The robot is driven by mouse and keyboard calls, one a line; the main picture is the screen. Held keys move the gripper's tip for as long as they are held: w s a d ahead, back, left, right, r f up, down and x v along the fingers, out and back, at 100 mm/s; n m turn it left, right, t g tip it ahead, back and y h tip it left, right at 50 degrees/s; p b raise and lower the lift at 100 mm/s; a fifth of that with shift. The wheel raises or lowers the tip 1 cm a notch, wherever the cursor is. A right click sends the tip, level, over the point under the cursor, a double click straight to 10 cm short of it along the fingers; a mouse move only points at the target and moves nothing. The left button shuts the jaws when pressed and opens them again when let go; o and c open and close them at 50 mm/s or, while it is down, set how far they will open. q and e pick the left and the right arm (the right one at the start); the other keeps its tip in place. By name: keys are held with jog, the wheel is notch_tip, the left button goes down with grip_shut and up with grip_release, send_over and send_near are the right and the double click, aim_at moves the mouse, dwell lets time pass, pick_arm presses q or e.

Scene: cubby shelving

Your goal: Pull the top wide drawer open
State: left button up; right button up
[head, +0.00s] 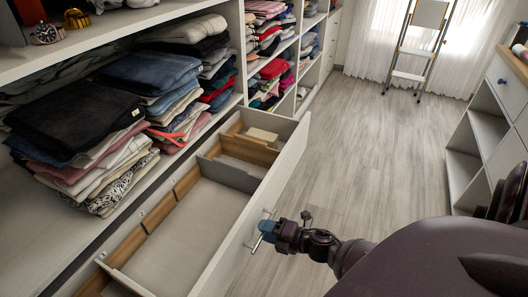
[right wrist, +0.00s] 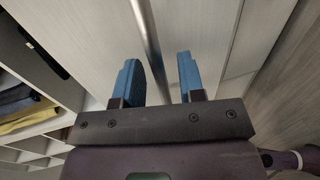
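The wide drawer (head: 243,222) below the shelf of folded clothes stands pulled out, its inside and wooden dividers showing. Its metal bar handle (head: 252,245) is on the outer face of the front panel. My right gripper (head: 265,230) is at this handle, coming from the right. In the right wrist view the two blue fingers (right wrist: 160,80) are apart, and the handle bar (right wrist: 148,35) runs between them, nearer the left finger. I cannot tell whether a finger touches it. My left gripper is not in view.
Folded clothes (head: 75,115) lie in stacks on the shelf above the drawer. A small box (head: 262,136) lies in the drawer's far part. The wooden floor (head: 350,140) is clear toward a stepladder (head: 415,50). A white cabinet (head: 490,130) stands at the right.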

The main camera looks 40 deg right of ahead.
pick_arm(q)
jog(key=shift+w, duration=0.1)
pick_arm(e)
jog(key=shift+w+a+f, duration=0.1)
jog(key=shift+w+a, duration=0.05)
jog(key=shift+w, duration=0.2)
grip_shut()
